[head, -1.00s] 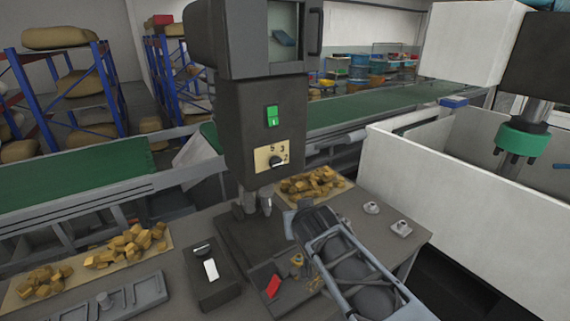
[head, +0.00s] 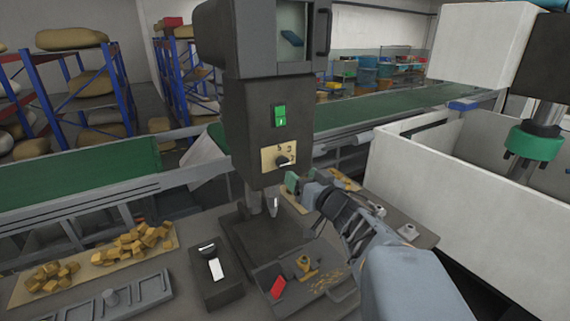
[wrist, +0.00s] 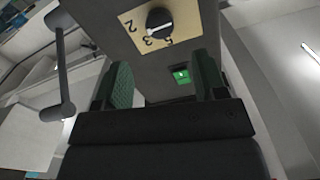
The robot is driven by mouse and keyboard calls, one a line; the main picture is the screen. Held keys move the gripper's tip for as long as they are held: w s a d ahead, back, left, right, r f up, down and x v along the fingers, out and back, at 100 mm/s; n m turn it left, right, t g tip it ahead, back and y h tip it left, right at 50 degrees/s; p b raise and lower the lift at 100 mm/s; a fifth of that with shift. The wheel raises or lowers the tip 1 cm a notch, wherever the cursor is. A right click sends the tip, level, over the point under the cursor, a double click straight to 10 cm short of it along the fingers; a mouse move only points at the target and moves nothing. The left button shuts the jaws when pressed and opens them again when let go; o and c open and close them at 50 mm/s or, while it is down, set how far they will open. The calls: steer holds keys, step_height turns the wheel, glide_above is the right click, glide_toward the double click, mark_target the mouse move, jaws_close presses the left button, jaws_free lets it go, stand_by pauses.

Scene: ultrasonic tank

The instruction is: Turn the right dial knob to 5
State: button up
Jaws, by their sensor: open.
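The dial knob (head: 283,161) is black with a pale line. It sits on a cream number plate (head: 268,159) on the front of the dark machine column. In the wrist view the knob (wrist: 160,21) is at the top centre, with 2, 3 and 5 readable on its plate (wrist: 185,29). I cannot tell surely which number the line marks. My gripper (head: 302,183) is open and empty, just below and right of the knob and apart from it. Its two green-padded fingers (wrist: 165,82) point toward the column in the wrist view.
A green switch (head: 279,116) is above the dial. A black box (head: 217,276) with a knob and white switch stands on the bench at left. A tray (head: 307,281) with a red piece is below my arm. A large white tank (head: 425,170) stands right.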

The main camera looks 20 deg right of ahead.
mark_target(285, 164)
steer(key=w, duration=0.6)
steer(key=w+a, duration=0.1)
steer(key=w, duration=0.2)
steer(key=shift+p, duration=0.4)
steer(key=c, duration=0.9)
